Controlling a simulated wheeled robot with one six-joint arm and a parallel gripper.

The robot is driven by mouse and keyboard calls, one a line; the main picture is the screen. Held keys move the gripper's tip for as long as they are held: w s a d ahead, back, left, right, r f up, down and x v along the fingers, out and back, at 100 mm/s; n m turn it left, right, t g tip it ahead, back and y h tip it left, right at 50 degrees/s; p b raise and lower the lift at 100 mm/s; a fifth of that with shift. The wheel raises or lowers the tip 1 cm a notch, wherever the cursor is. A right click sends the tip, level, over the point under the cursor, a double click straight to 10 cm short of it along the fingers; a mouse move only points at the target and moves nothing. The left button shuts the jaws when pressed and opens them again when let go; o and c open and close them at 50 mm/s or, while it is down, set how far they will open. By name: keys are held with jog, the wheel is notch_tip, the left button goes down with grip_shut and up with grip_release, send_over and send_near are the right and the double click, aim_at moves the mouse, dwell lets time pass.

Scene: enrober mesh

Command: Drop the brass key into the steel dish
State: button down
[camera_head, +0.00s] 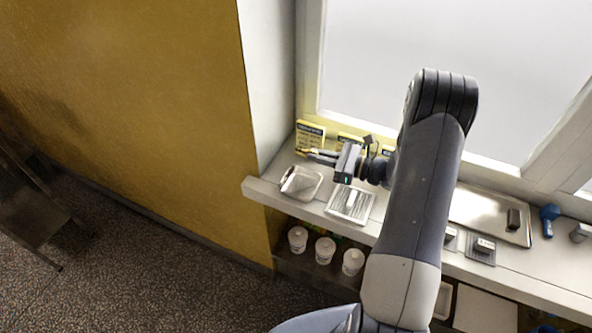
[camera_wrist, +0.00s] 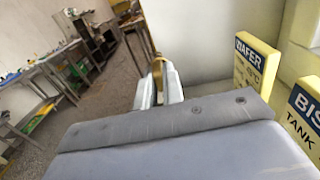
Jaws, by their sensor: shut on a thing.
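My gripper (camera_head: 318,156) is above the left end of the counter, pointing left. It is shut on the brass key (camera_wrist: 157,72), which stands up between the fingertips in the wrist view. In the head view the key (camera_head: 302,151) is a small golden bit at the fingertips. The steel dish (camera_head: 315,190) lies on the counter at its left end, below and close to my gripper. The dish looks shallow and shiny. I cannot tell the exact height of the key above it.
A ribbed metal tray (camera_head: 351,204) lies right of the dish. Yellow signs (camera_head: 310,134) stand behind, near the window; one reads WAFER (camera_wrist: 256,62). A larger tray (camera_head: 487,215) holds a dark block. White cups (camera_head: 325,250) stand on a shelf below the counter (camera_head: 256,188).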

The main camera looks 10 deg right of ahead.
jog(key=shift+f+b, duration=1.5)
jog(key=shift+f, duration=1.45)
jog(key=c, duration=1.5)
grip_release()
jog(key=shift+o, duration=0.2)
notch_tip(320, 180, up, 10)
jog(key=b, duration=0.1)
jog(key=shift+f, duration=0.1)
notch_tip(320, 180, down, 10)
jog(key=shift+r+p, duration=0.2)
jog(key=shift+p, duration=0.4)
jog(key=shift+r+p, duration=1)
jog(key=shift+r, duration=1.05)
